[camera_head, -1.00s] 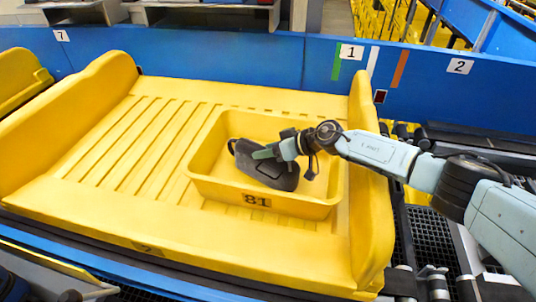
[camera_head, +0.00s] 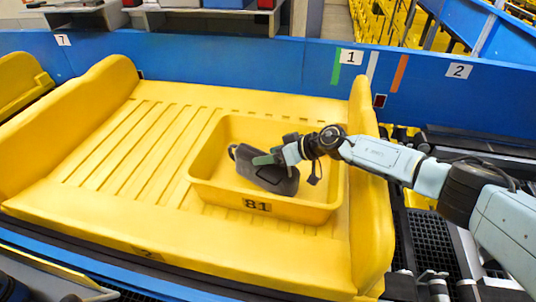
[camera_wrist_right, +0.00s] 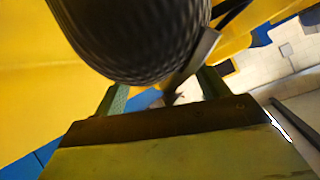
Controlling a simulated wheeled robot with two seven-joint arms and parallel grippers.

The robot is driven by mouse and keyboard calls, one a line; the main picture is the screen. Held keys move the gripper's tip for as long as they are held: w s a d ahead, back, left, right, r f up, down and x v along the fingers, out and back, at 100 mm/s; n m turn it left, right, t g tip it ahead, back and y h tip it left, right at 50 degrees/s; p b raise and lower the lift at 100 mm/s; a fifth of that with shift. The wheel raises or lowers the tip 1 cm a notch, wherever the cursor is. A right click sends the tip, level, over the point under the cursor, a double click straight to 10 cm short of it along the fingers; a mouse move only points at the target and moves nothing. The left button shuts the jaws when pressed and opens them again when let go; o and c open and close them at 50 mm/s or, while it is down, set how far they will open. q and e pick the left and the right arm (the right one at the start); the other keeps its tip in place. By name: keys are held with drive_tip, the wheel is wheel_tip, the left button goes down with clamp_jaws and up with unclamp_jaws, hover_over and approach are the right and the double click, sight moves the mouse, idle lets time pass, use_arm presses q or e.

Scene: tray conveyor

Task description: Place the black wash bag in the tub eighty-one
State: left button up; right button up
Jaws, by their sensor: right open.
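The black wash bag (camera_head: 262,173) lies inside the yellow tub eighty-one (camera_head: 300,210), near its left and middle part. It is dark grey-black with a loop at its left end. My right gripper (camera_head: 262,159) is over the bag, its greenish fingers at the bag's upper side. In the right wrist view the fingers (camera_wrist_right: 160,95) are spread, with the dark, textured bag (camera_wrist_right: 135,35) close in front of them. I cannot tell whether the fingers still touch it. My left gripper does not show clearly.
The tub sits on the right part of a large yellow conveyor tray (camera_head: 110,150) with raised side walls. The ribbed left part of the tray is clear. A blue wall (camera_head: 230,62) with number labels runs behind.

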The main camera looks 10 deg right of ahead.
drive_tip(key=p+v, duration=0.3)
drive_tip(key=v, duration=0.8)
